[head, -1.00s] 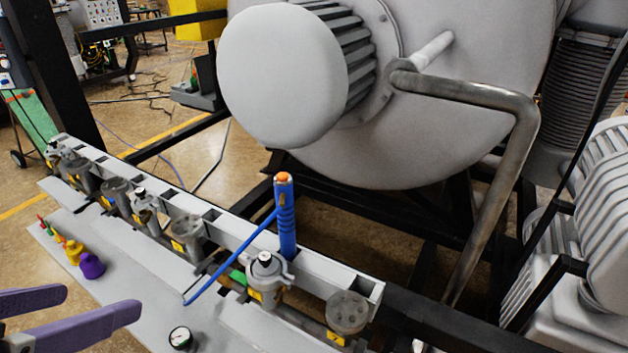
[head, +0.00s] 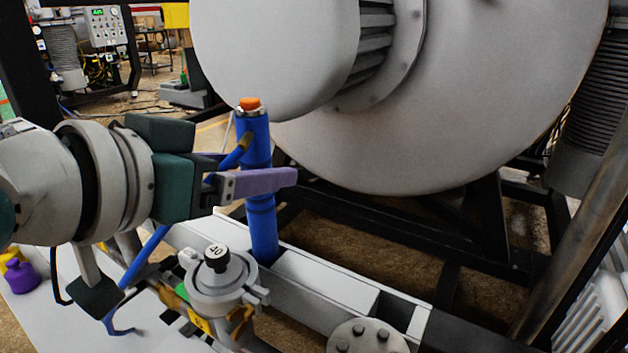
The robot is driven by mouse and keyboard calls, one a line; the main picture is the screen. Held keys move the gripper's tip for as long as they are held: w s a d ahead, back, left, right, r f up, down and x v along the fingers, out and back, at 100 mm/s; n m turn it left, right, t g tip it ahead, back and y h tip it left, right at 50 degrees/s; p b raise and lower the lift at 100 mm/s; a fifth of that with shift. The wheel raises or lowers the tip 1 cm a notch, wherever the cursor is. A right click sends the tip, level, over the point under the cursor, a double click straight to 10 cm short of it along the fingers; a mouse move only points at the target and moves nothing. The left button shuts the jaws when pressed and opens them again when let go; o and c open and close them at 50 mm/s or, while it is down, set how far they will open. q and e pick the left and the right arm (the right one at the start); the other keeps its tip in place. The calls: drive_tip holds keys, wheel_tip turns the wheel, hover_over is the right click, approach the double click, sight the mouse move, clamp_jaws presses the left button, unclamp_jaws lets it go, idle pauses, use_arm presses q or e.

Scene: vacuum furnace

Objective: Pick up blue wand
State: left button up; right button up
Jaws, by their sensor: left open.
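The blue wand (head: 261,228) stands upright at the white rail, with an orange tip on top and a blue hose curving down to its left. My left gripper (head: 268,180) is level with the wand's upper half. The jaws are open around the wand. Whether a finger touches it I cannot tell. My right gripper is not in view.
A grey valve with a black knob marked 40 (head: 216,258) stands close below the gripper. The white rail (head: 320,285) runs along the front. A large grey furnace vessel (head: 480,110) is close behind. A purple knob (head: 22,277) lies at the far left.

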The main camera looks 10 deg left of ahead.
use_arm(q)
drive_tip(key=x, duration=0.5)
drive_tip(key=shift+w+a+f, duration=0.2)
drive_tip(key=shift+w+f, duration=0.15)
drive_tip(key=shift+f, duration=0.05)
clamp_jaws()
idle(0.4)
